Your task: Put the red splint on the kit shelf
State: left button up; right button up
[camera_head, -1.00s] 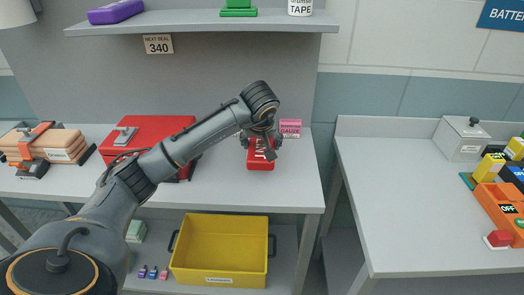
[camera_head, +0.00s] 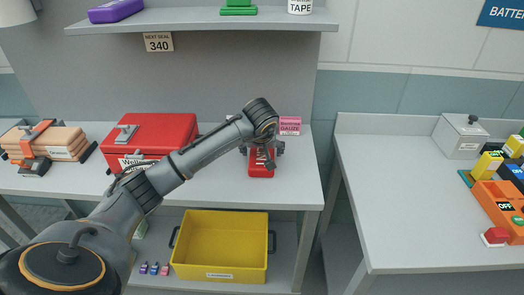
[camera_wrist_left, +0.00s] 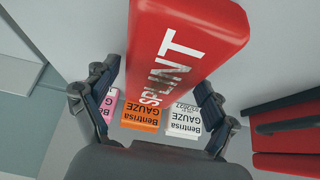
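The red splint (camera_head: 261,170), a red block with white "SPLINT" lettering, stands on the grey counter. In the left wrist view the splint (camera_wrist_left: 190,45) reaches in between the fingers. My left gripper (camera_head: 262,152) is over the splint's upper part and hides some of it. In the left wrist view its fingers (camera_wrist_left: 155,95) are spread on either side of the splint, with gaps showing, so it looks open. The upper grey shelf (camera_head: 200,22) holds a purple block (camera_head: 116,11), a green item (camera_head: 239,8) and a tape roll (camera_head: 300,7). My right gripper is not in view.
Gauze boxes (camera_head: 290,126) stand behind the splint, with orange (camera_wrist_left: 141,115) and white ones (camera_wrist_left: 182,122) nearby. A red case (camera_head: 150,135) is to the left. A yellow bin (camera_head: 220,245) sits below. The right table (camera_head: 400,200) has much bare top.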

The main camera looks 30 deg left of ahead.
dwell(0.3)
pick_arm(q)
jog(key=shift+r, duration=0.25)
jog(key=v, duration=1.1)
jog(key=shift+s+r+b, duration=0.25)
jog(key=shift+r+b, duration=0.05)
jog(key=shift+b, duration=0.1)
jog(key=shift+d, duration=0.15)
